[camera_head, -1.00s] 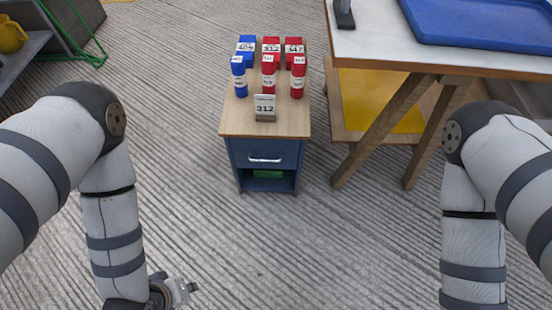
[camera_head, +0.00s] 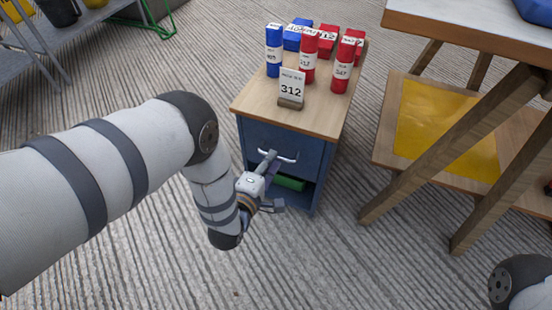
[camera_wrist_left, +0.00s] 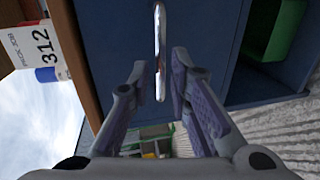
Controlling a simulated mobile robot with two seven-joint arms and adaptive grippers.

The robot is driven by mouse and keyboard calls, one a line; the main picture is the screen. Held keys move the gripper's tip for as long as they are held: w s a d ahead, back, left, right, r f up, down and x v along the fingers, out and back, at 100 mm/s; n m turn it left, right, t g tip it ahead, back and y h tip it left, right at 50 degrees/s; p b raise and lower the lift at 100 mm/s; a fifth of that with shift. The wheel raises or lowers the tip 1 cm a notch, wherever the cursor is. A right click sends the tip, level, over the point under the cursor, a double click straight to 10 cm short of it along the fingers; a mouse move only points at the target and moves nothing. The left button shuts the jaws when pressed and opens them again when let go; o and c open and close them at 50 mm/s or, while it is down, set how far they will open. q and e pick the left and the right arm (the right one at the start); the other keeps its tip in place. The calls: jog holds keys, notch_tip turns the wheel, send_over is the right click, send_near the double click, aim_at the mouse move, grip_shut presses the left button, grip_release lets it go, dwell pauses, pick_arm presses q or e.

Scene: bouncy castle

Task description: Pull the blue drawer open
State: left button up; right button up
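The blue drawer (camera_head: 262,136) is the upper front of a small blue cabinet with a wooden top. Its front looks flush with the cabinet, so it appears shut. Its silver bar handle (camera_head: 290,158) shows partly behind my left gripper (camera_head: 272,181). In the left wrist view the handle (camera_wrist_left: 160,40) runs up and down against the blue front. My left gripper (camera_wrist_left: 160,68) is open there, with its two fingers on either side of the handle's lower end and gaps showing on both sides. My right gripper is out of view.
Blue and red cylinders and boxes stand on the wooden top (camera_head: 250,100) with a 312 card (camera_head: 291,85). Below the drawer is an open shelf with a green object (camera_head: 289,183). A wooden-legged table (camera_head: 440,150) stands close on the right. The floor in front is clear.

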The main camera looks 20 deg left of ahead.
pick_arm(q)
jog(key=shift+b+x, duration=0.4)
jog(key=shift+x, duration=1.15)
jog(key=shift+c, duration=0.5)
grip_shut()
jog(key=shift+s, duration=0.1)
